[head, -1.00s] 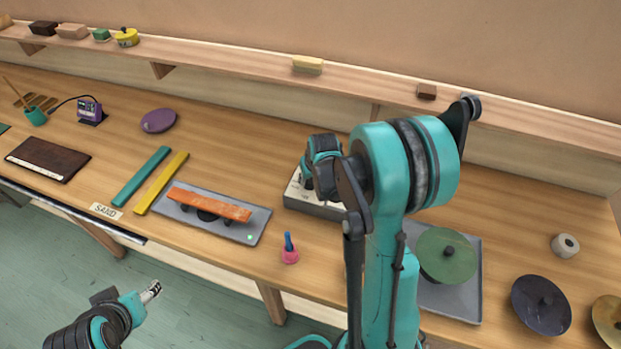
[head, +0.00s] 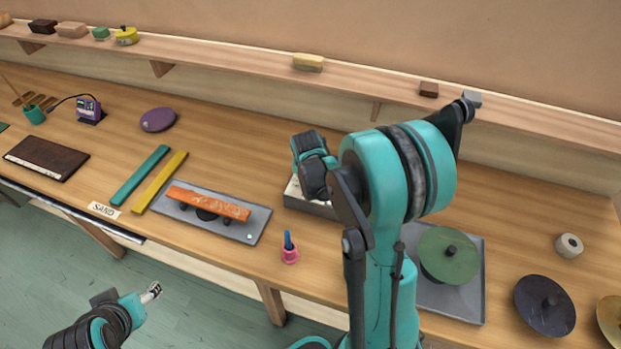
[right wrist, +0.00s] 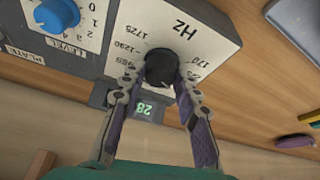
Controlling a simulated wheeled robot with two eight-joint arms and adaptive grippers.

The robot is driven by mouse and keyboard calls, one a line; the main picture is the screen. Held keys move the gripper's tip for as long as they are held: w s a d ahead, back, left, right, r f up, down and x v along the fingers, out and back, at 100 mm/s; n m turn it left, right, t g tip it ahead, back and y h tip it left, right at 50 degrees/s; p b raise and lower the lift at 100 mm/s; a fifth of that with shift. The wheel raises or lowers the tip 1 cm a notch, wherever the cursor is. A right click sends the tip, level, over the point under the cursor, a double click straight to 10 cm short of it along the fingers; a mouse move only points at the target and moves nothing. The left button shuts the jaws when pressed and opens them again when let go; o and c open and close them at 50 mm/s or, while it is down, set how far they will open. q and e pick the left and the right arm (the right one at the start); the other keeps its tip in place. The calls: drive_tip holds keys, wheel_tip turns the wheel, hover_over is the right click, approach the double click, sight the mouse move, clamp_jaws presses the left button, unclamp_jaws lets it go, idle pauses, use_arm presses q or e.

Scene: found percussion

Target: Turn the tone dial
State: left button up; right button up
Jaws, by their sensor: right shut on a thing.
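The tone dial (right wrist: 160,66) is a black round knob on a pale panel marked Hz, with numbers around it, in the right wrist view. My right gripper (right wrist: 157,77) has its two purple-padded fingers on either side of the dial and is shut on it. In the head view the control box (head: 312,207) is partly covered by my right arm, and the dial is hidden there. My left gripper (head: 151,292) hangs in front of the bench, away from the box; its fingers are too small to judge.

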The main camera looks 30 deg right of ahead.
drive_tip(key=shift+m, duration=0.6)
drive_tip(key=shift+g, duration=0.3)
drive_tip(key=o, duration=1.2)
drive_tip(key=shift+c, duration=0.2)
drive_tip(key=v, duration=1.2)
drive_tip(key=shift+a, duration=0.25)
drive_tip(key=shift+f, duration=0.1)
